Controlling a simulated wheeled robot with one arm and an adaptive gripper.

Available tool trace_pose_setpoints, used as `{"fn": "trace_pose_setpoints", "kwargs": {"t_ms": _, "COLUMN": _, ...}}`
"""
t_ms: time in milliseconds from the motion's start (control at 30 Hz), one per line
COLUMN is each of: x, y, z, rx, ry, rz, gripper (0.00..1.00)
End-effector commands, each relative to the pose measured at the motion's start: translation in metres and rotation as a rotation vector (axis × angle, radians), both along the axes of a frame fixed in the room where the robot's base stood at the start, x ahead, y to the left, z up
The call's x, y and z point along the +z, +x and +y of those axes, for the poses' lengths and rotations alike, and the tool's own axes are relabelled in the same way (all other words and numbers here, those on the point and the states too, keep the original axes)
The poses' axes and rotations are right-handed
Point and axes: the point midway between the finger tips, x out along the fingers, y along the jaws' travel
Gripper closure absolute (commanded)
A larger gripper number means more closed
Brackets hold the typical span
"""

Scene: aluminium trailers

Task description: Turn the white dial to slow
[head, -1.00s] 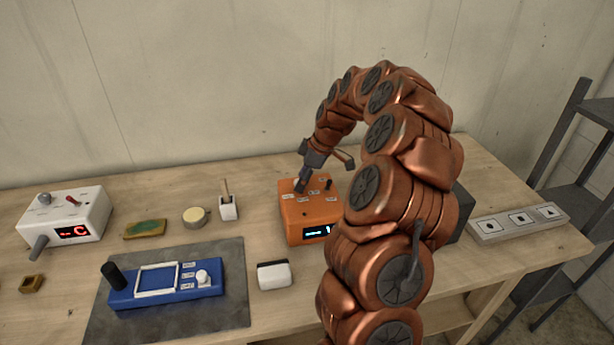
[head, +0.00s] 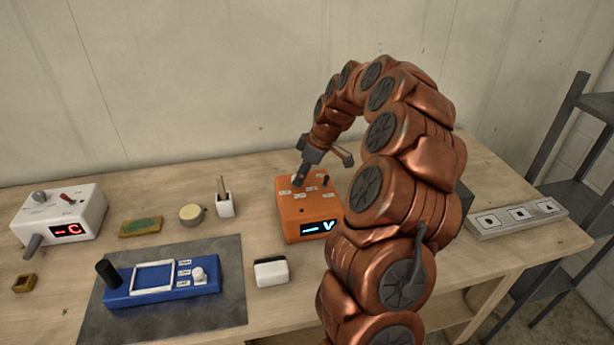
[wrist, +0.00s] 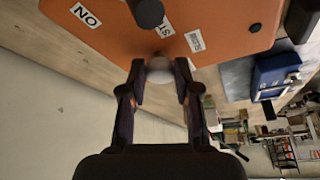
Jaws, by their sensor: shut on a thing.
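The orange box (head: 297,217) stands on the workbench with a lit display (head: 319,228), several small white labels and a black lever (head: 325,181) on its top. My gripper (head: 299,181) reaches down to the back left of its top. The dial is mostly hidden by the fingers in the head view. In the wrist view a label (wrist: 194,41) near it is too small to read, and its pointer direction cannot be told.
A blue device (head: 135,291) with a white knob (head: 199,275) lies on a grey mat (head: 215,312). A white box (head: 88,214) with a red display stands left. A white block (head: 271,272) and a panel strip (head: 519,220) flank the orange box.

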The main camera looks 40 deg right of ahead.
Motion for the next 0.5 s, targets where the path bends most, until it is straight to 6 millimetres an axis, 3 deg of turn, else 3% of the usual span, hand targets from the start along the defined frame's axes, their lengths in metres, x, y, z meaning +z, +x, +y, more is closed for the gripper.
{"fn": "trace_pose_setpoints", "kwargs": {"t_ms": 500, "x": -0.0075, "y": -0.0012, "z": 0.0082, "rx": -0.412, "ry": 0.007, "rz": -0.001, "gripper": 1.0}}
